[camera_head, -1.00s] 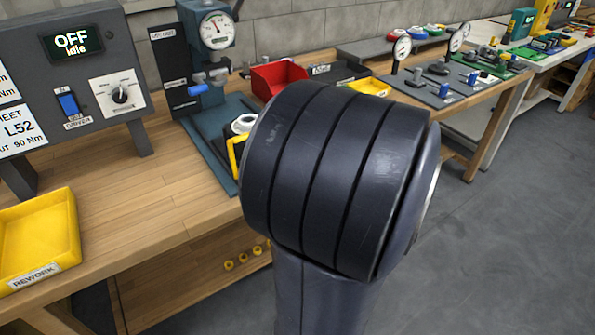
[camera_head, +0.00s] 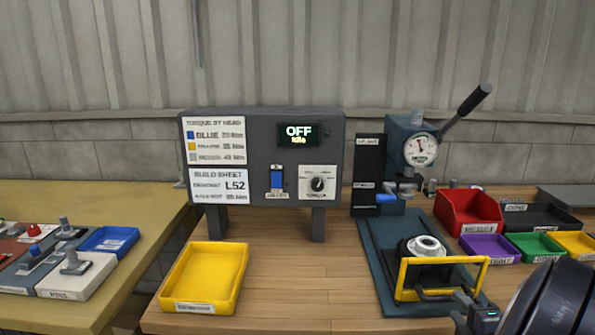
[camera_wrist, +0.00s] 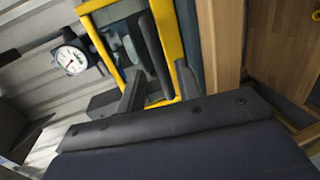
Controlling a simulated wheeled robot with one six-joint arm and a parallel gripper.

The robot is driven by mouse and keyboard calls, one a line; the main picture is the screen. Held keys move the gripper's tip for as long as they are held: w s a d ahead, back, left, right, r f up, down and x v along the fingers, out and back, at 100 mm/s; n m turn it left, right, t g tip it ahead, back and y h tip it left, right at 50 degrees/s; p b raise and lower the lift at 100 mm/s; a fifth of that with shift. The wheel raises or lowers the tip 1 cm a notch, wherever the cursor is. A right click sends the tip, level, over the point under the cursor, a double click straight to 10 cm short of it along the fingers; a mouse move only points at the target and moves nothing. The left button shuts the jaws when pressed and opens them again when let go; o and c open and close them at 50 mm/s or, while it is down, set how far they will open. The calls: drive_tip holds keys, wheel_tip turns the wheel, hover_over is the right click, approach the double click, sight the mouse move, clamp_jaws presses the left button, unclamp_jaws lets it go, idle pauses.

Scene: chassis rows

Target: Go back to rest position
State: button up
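My gripper (camera_head: 462,310) is low at the right of the head view, just in front of the yellow guard frame (camera_head: 486,272) of the press. In the wrist view its two dark fingers (camera_wrist: 158,78) stand apart, with the yellow frame (camera_wrist: 172,45) beyond them. A dark bar (camera_wrist: 157,52), perhaps the guard's handle, shows beyond and between the fingers. I see nothing held. Whether a finger touches the guard cannot be told. My dark arm covers the lower right corner of the head view.
The press (camera_head: 408,150) with a dial and lever stands on a blue base (camera_head: 372,235). A grey panel (camera_head: 262,130) reads OFF, Idle. A yellow tray (camera_head: 205,275) sits below it. Red (camera_head: 468,212), purple (camera_head: 490,248) and green (camera_head: 535,246) bins are at the right. The bench middle is clear.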

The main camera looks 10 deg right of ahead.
sight(453, 299)
drive_tip(key=shift+x, duration=2.55)
drive_tip(key=shift+r, duration=0.1)
drive_tip(key=shift+r, duration=0.1)
